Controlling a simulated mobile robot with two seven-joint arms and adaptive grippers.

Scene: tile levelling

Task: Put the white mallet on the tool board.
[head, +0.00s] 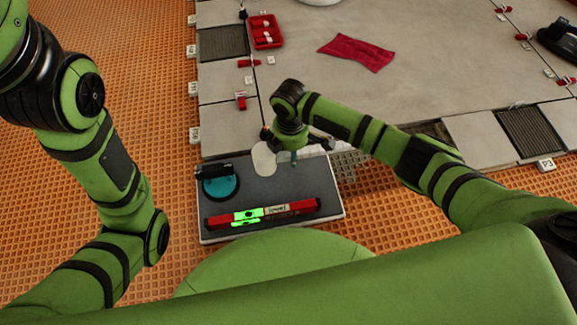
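The tool board (258,188) is a dark grey panel with a pale rim, lying on the orange floor in front of me. At its back edge is a pale rounded shape (264,160), with a whitish strip running right from it under my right gripper. This looks like the white mallet or its painted outline; I cannot tell which. My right gripper (294,152) points down over this strip and hides part of it. Its fingertips are too small and covered to read. My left arm is folded at the left, with its gripper out of the picture.
A red level (297,207) with a bright green part lies along the board's front. A teal round tool with a black handle (221,187) sits at its left. Beyond are pale tiles, a red tray (265,32), a red cloth (356,52), and several clips and tags.

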